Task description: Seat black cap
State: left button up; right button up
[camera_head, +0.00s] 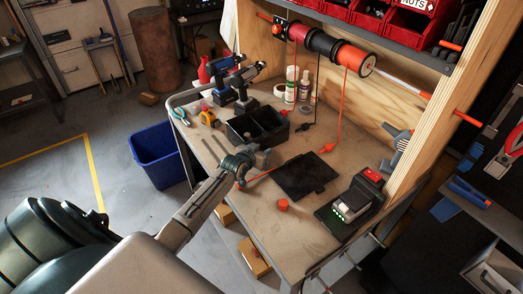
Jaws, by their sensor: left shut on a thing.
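My left gripper (245,161) reaches over the middle of the workbench, its arm coming in from the lower left. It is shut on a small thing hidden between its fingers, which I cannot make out. A thin red-orange line or piece (240,184) shows just below it. A small black piece (303,127) hangs on a black strand near the back of the bench; I cannot tell if it is the cap. A flat black plate (304,176) lies right of the gripper. An orange cap (283,204) stands nearer the front edge. My right gripper is not in view.
A black two-compartment bin (239,139) stands behind the gripper, with blue drills (226,69) beyond. A black device with a red top (362,190) stands at the right. Orange pieces (327,148) hang from the spools (322,45). Bare bench lies around the orange cap.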

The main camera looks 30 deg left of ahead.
pick_arm(q)
jog(key=shift+f+b, duration=0.65)
jog(key=shift+f, duration=0.15)
jog(key=o, duration=1)
jog(key=shift+s, duration=0.1)
